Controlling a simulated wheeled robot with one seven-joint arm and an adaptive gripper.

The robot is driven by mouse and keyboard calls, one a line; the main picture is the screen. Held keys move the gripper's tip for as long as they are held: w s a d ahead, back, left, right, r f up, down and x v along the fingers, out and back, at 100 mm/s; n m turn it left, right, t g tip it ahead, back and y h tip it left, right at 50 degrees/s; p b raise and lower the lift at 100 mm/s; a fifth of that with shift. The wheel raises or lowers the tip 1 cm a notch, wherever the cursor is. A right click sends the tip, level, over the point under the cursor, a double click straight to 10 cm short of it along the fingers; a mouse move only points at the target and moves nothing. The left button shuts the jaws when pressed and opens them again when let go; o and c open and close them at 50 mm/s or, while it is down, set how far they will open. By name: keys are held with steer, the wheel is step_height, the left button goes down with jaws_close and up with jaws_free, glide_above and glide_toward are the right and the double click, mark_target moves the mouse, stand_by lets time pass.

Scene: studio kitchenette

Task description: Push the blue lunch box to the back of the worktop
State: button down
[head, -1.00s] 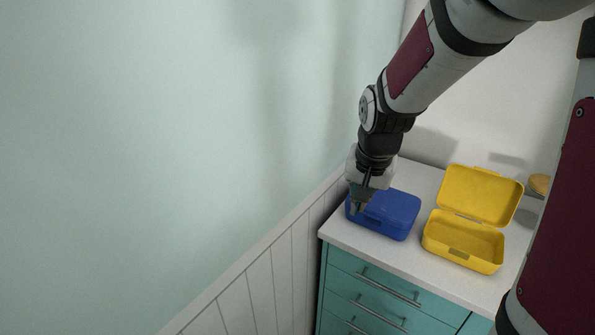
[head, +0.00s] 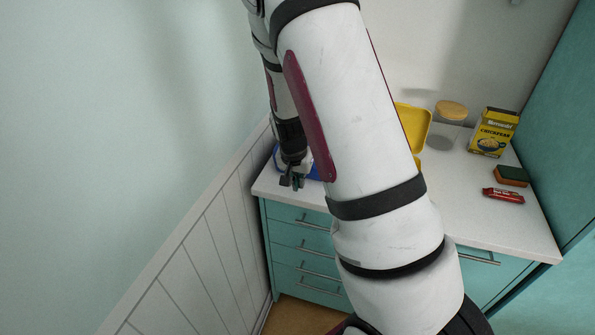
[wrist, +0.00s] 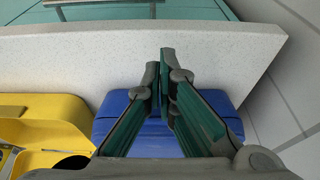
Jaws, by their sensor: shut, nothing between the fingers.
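The blue lunch box (head: 313,172) is on the white worktop (head: 462,205) at its left end, by the panelled wall. My arm hides most of it in the head view. In the wrist view the lunch box (wrist: 112,112) lies beneath and behind my fingers, with a bare strip of worktop between it and the front edge. My gripper (head: 292,184) is shut and empty at the front side of the box. In the wrist view its fingertips (wrist: 159,68) are together over that bare strip. I cannot tell whether the fingers touch the box.
An open yellow lunch box (head: 413,122) stands right of the blue one, partly behind my arm. Further right are a lidded jar (head: 447,132), a chickpea box (head: 493,133), a sponge (head: 511,175) and a red bar (head: 503,196). The panelled wall (head: 205,245) closes the left side.

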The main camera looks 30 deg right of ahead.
steer(key=shift+w+d+f, duration=0.45)
steer(key=shift+d+f, duration=0.05)
steer(key=shift+d, duration=0.1)
steer(key=shift+w+d+f, duration=0.4)
steer(key=shift+d+f, duration=0.05)
steer(key=shift+d, duration=0.15)
steer(key=shift+w+d+p, duration=0.35)
steer(key=shift+w+d, duration=0.2)
steer(key=shift+d, duration=0.05)
steer(key=w+d+b, duration=0.4)
steer(key=d, duration=0.1)
steer(key=w+d+b, duration=0.2)
steer(key=shift+w+d+f, duration=0.1)
steer(key=shift+w+d, duration=0.05)
steer(key=shift+d, duration=0.25)
steer(key=shift+w+d, duration=0.1)
steer(key=shift+d, duration=0.1)
